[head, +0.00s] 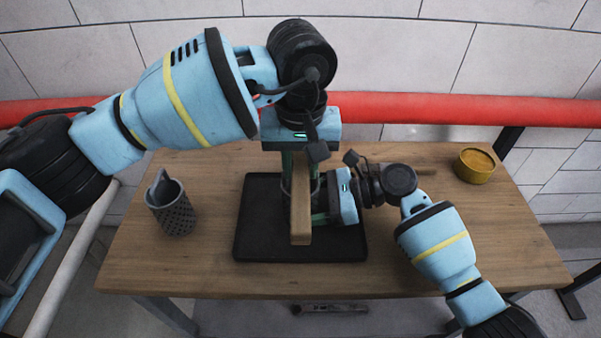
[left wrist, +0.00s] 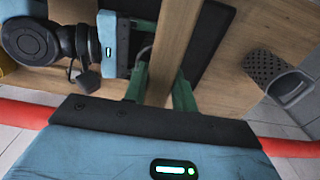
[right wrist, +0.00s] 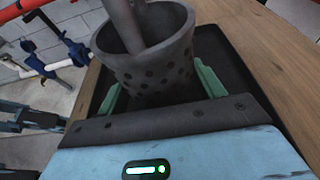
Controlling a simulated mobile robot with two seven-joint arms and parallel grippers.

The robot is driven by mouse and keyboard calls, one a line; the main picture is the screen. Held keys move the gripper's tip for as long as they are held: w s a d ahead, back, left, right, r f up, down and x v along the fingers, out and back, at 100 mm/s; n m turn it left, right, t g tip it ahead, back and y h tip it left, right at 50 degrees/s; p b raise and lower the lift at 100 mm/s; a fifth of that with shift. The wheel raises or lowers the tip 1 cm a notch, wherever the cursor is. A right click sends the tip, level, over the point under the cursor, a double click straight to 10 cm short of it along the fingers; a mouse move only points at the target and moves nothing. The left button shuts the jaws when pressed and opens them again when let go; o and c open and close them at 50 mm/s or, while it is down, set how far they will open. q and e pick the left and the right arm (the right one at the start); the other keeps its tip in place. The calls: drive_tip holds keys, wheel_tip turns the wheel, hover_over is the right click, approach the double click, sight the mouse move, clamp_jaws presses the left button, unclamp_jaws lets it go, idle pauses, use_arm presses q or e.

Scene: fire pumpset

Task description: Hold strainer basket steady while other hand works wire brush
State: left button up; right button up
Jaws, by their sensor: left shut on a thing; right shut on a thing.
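My left gripper (head: 301,165) comes down from above and is shut on the wooden handle (head: 301,215) of the brush. The handle also shows in the left wrist view (left wrist: 174,45). Its bristles are hidden. My right gripper (head: 322,200) reaches in from the right, low over the black tray (head: 258,235). It is shut on a grey perforated strainer basket (right wrist: 150,72), upright between its green fingers in the right wrist view. In the head view the handle mostly hides this basket. A grey bar slants into its mouth; I cannot tell what it belongs to.
A second perforated basket (head: 174,212) stands on the wooden table (head: 200,270) at the left. A yellow tin (head: 475,166) stands at the back right. A red pipe (head: 430,108) runs along the wall behind. The table's front left is clear.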

sight(300, 186)
use_arm(q)
drive_tip(key=shift+s+f, duration=0.15)
drive_tip(key=shift+s, duration=2.1)
drive_tip(key=shift+w+r, duration=0.2)
drive_tip(key=shift+w, duration=2.1)
drive_tip(key=shift+s+r, duration=0.1)
drive_tip(key=shift+r, duration=4.25)
drive_tip(key=shift+f, duration=0.2)
